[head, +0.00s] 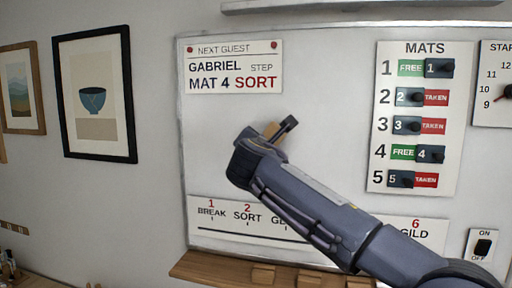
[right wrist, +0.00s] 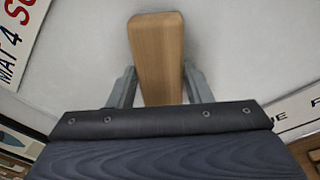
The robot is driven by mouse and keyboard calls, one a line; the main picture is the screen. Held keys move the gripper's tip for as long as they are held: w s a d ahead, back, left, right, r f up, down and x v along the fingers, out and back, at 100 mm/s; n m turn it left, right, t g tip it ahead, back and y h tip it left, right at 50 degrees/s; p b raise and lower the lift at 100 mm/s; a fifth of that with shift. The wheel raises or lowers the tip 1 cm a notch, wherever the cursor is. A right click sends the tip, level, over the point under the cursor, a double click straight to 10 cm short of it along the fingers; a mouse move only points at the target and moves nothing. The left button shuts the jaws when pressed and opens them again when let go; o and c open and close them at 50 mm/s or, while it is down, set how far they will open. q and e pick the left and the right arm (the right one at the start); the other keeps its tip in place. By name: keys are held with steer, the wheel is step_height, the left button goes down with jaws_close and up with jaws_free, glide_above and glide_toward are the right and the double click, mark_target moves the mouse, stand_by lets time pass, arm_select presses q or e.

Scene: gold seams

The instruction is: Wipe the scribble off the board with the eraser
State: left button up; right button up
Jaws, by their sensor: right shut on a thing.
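The whiteboard (head: 330,80) fills the middle and right of the head view. My right gripper (head: 278,130) reaches in front of its middle, shut on the wooden eraser (head: 270,130). In the right wrist view, the eraser (right wrist: 157,50) shows as a pale wood block between the two grey fingers of the gripper (right wrist: 160,88). The board's white face lies behind it. I cannot tell whether the eraser touches the board. I see no scribble on the visible surface; my arm hides part of the board. My left gripper is not in view.
A guest card (head: 234,67) is at the upper left of the board, and a MATS panel (head: 415,120) with sliders is at the right. A labelled strip (head: 230,228) runs along the bottom. Below it is a wooden ledge (head: 215,268) with several blocks. Framed pictures hang at left.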

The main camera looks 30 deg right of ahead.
steer(key=shift+s+d, duration=2.65)
steer(key=shift+s, duration=0.2)
steer(key=shift+a, duration=0.15)
steer(key=shift+s+a+f, duration=0.1)
steer(key=shift+s+a, duration=0.1)
steer(key=shift+a+b+v, duration=0.2)
steer(key=shift+b+v, duration=0.45)
steer(key=shift+v, duration=1.95)
steer(key=shift+w, duration=0.15)
steer(key=v, duration=0.3)
steer(key=shift+w+a+f, duration=0.1)
steer(key=shift+w+a, duration=0.05)
